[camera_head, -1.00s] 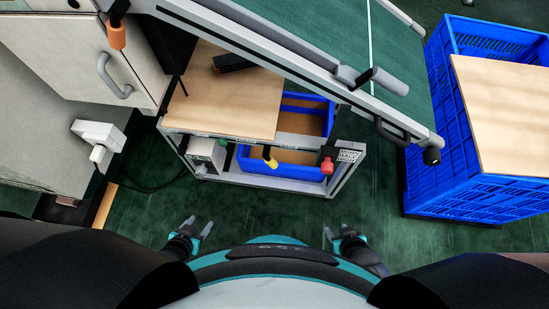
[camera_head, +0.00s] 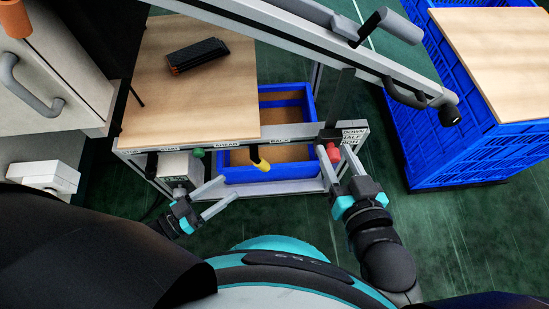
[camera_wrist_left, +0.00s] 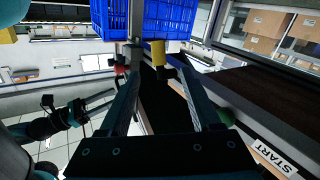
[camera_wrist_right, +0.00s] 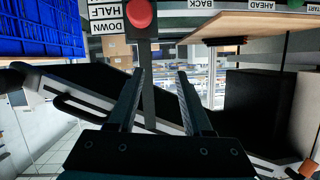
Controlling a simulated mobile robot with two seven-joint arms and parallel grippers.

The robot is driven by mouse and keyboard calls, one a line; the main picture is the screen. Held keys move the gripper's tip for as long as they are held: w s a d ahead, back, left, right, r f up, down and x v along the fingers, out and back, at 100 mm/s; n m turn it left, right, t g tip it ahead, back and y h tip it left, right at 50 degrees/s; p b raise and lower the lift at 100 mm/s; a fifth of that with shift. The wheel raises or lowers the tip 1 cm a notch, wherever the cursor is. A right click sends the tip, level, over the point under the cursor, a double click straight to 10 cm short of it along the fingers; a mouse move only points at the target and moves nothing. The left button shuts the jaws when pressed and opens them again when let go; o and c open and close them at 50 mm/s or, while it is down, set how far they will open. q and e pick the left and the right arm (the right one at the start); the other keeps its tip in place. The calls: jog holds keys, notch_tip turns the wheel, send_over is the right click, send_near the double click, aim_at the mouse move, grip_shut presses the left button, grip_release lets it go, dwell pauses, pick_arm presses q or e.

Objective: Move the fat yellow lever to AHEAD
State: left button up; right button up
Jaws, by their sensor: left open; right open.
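The fat yellow lever (camera_head: 262,164) hangs from the front rail of the bench, between the AHEAD label (camera_head: 228,145) and the BACK label (camera_head: 279,138). Its yellow end also shows in the left wrist view (camera_wrist_left: 158,53), between the fingertips in the picture and beyond them. My left gripper (camera_head: 229,189) is open and empty, in front of the rail, to the left of the lever and apart from it. My right gripper (camera_head: 334,152) is open near the red knob (camera_head: 328,172). In the right wrist view the red knob (camera_wrist_right: 140,13) lies beyond the fingertips, apparently not held.
A blue bin (camera_head: 242,174) sits behind the rail. A sloping conveyor frame (camera_head: 400,77) crosses above, with a handle (camera_head: 408,98). A blue crate (camera_head: 432,150) stands at right.

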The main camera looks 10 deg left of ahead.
aim_at(259, 159)
pick_arm(q)
jog(key=b+x, duration=0.1)
jog(key=x, duration=1.2)
jog(key=shift+w+d+r, duration=0.15)
jog(key=shift+w+d, duration=0.05)
jog(key=shift+d, duration=0.05)
jog(key=shift+b+x, duration=0.3)
jog(key=shift+x, duration=0.5)
pick_arm(e)
jog(key=shift+s+a+r+m+t+y, duration=0.2)
jog(key=shift+s+a+r+t+y, duration=0.15)
jog(key=shift+r+t, duration=0.35)
jog(key=shift+s+a+r+m+t+y, duration=0.25)
jog(key=shift+a+r+t, duration=0.2)
jog(key=shift+t, duration=0.35)
pick_arm(q)
grip_shut()
